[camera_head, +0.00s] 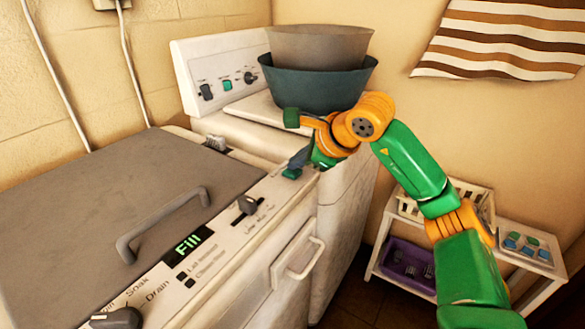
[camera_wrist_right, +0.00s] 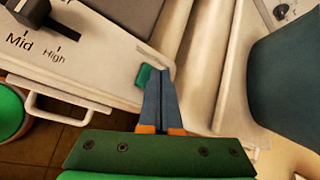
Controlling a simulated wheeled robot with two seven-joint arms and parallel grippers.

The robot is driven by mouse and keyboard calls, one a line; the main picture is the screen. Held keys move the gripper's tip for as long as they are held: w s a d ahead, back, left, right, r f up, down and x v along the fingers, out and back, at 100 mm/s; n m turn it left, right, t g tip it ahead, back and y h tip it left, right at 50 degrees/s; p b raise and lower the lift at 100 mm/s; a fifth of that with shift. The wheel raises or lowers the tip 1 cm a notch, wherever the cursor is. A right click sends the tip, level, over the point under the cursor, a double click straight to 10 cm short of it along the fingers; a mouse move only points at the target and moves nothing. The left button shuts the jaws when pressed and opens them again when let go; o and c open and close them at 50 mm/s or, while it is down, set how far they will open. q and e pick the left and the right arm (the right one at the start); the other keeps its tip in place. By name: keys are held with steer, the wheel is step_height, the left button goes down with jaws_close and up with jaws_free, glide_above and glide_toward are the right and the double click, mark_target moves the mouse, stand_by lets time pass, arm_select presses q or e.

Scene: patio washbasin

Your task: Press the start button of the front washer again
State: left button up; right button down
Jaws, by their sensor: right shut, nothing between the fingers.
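The front washer (camera_head: 255,215) has a grey lid, a control panel and a display (camera_head: 188,245) that reads "Fill". Its green start button (camera_head: 291,173) is at the panel's far right end, and it also shows in the right wrist view (camera_wrist_right: 143,76), just left of my fingertips. My right gripper (camera_head: 299,160) is shut and empty, its fingers pointing down at the button. The fingertips partly cover the button in the wrist view; whether they touch it I cannot tell. My left gripper is not in view.
A second white machine (camera_head: 338,205) stands behind, with a teal basin (camera_head: 310,88) and a grey basin (camera_head: 318,45) stacked on it close to my right wrist. A lid handle (camera_head: 165,222) and a slider knob (camera_head: 247,204) stick up. A shelf (camera_head: 513,271) stands at right.

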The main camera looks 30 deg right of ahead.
mark_target(297, 173)
steer(key=shift+r+p, duration=0.35)
steer(key=shift+r, duration=0.2)
steer(key=shift+r, duration=0.1)
step_height(297, 173, up, 5)
steer(key=p, duration=0.5)
